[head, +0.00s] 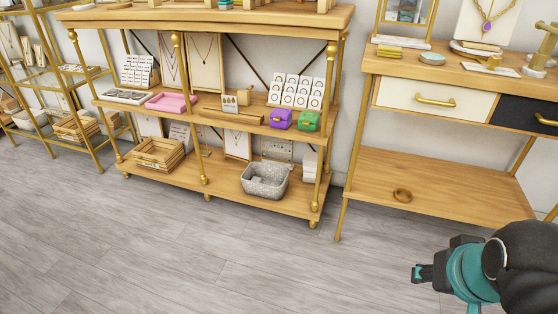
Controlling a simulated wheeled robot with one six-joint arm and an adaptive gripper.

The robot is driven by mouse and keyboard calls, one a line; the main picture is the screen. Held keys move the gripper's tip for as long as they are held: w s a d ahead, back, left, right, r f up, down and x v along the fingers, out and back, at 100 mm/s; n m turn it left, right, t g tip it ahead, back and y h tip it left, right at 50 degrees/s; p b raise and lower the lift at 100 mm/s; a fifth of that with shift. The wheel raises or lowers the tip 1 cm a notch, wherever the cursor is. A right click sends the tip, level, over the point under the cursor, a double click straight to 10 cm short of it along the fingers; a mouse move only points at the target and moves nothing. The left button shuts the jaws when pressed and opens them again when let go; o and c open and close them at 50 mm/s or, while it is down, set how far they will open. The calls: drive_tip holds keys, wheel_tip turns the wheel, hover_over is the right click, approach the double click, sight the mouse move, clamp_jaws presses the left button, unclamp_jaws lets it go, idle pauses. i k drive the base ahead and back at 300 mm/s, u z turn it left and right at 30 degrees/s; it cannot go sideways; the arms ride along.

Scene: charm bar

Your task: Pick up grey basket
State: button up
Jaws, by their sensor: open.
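The grey basket (264,181) stands upright on the bottom shelf (222,190) of the middle gold-framed unit, near its right end. Something grey shows inside it, too small to make out. My gripper (416,274) is at the lower right of the head view, over the floor, pointing left. It is open and empty, well apart from the basket, to the right of it and nearer to me.
A gold post (324,135) rises at the unit's right front corner. Wooden crates (158,152) stand left on the same shelf. Purple (281,118) and green boxes (307,121) sit above the basket. A drawer table (435,170) stands right. The floor (200,260) in front is clear.

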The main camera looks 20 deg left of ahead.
sight(274, 179)
drive_tip(key=i, duration=0.35)
drive_tip(key=u, duration=2.5)
drive_tip(key=i, duration=1.95)
drive_tip(key=z, duration=3.65)
